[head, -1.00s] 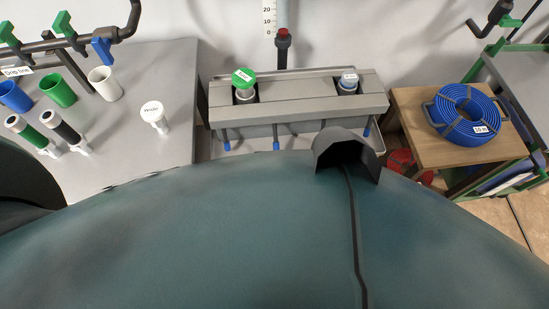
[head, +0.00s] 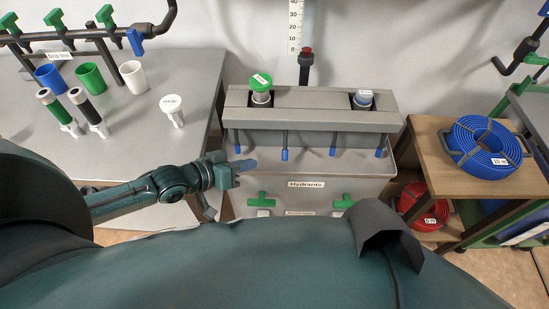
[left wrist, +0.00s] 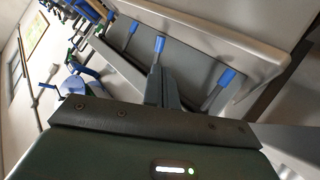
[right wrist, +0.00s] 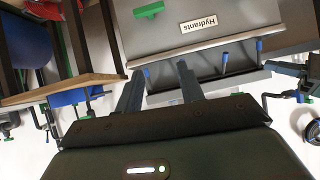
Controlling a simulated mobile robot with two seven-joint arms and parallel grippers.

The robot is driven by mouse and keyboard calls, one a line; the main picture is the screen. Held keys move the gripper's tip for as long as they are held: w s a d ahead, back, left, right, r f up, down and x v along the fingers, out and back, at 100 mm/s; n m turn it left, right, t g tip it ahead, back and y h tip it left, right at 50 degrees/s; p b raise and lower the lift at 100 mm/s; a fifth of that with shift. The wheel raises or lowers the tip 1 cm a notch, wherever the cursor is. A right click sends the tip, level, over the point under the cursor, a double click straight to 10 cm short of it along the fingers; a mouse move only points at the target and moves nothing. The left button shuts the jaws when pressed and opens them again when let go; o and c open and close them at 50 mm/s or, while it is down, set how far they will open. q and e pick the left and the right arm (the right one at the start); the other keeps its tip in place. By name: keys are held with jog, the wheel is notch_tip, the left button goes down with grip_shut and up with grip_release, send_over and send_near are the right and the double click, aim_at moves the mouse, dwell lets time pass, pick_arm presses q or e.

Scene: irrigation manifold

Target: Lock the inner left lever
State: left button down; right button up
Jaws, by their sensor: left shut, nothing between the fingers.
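Several thin levers with blue tips hang in a row along the front of the grey hydrant box (head: 320,119). The inner left lever (head: 285,154) is second from the left and hangs down; the outer left lever (head: 237,149) hangs beside it. My left gripper (head: 255,164) is shut and empty, just below the outer left lever and left of the inner left one. In the left wrist view its closed fingers (left wrist: 165,92) point among the blue-tipped levers; I cannot tell contact. My right gripper (right wrist: 158,88) is open and empty, with blue-tipped levers beyond it.
Under the levers is a cabinet with a "Hydrants" label (head: 306,184) and green handles (head: 342,202). A grey table (head: 150,165) with cups stands at left. A wooden shelf (head: 440,170) with a blue hose coil (head: 486,147) is at right.

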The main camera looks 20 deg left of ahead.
pick_arm(q)
send_over(275, 166)
jog(key=s, duration=0.2)
jog(key=f, duration=0.4)
jog(key=shift+d+f+b, duration=0.15)
jog(key=shift+d+b, duration=0.05)
jog(key=shift+b, duration=0.1)
pick_arm(e)
jog(key=shift+w+r, duration=0.15)
jog(key=shift+w, duration=0.05)
jog(key=shift+a, duration=0.1)
